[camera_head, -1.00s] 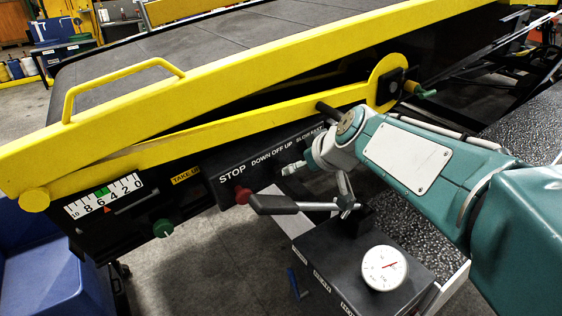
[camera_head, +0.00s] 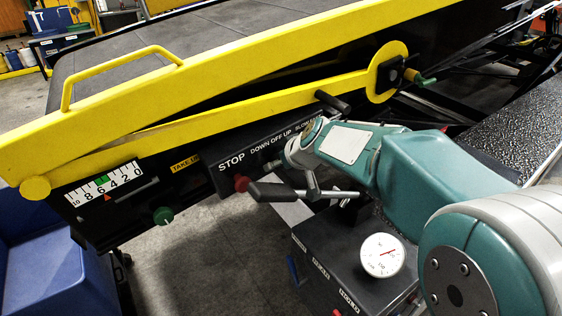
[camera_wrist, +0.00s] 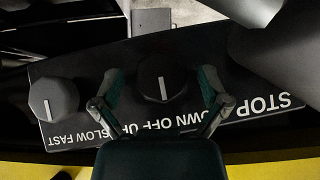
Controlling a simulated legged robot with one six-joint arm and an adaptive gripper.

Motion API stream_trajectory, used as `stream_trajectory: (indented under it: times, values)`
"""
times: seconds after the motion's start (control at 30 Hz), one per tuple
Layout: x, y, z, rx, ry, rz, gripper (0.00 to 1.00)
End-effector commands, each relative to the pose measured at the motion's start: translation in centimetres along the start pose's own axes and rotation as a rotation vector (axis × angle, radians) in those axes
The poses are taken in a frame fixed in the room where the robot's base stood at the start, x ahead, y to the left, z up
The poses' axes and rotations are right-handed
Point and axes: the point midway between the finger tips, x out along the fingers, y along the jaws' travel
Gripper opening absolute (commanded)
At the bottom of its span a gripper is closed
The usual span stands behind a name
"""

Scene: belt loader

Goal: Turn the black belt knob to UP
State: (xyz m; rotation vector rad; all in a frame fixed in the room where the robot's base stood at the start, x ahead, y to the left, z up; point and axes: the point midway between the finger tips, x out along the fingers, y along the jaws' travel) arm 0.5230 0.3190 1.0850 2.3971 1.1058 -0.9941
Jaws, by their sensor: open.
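The black belt knob (camera_wrist: 162,80) sits on the dark control panel (camera_wrist: 225,112) in the wrist view. Its white pointer line faces the DOWN OFF UP lettering, about at OFF. My gripper (camera_wrist: 162,74) is open, with one finger on each side of the knob. Gaps seem to show between fingers and knob; contact is not clear. In the head view my arm covers the knob, and the panel (camera_head: 225,178) shows only in part.
A grey SLOW FAST knob (camera_wrist: 53,99) is beside the belt knob. A red STOP button (camera_head: 241,184) and green knob (camera_head: 163,216) are on the loader's side. A yellow rail (camera_head: 220,75) runs above. A box with a white dial (camera_head: 382,255) stands below.

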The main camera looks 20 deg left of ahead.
Motion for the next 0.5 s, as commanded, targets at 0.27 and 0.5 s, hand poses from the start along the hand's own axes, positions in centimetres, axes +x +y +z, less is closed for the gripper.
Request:
stream_trajectory:
  times: [0.27, 0.5]
  values:
    - [0.15, -0.10, -0.04, -0.001, -0.002, 0.001, 0.19]
    - [0.17, -0.08, -0.03, 0.000, -0.002, 0.000, 0.14]
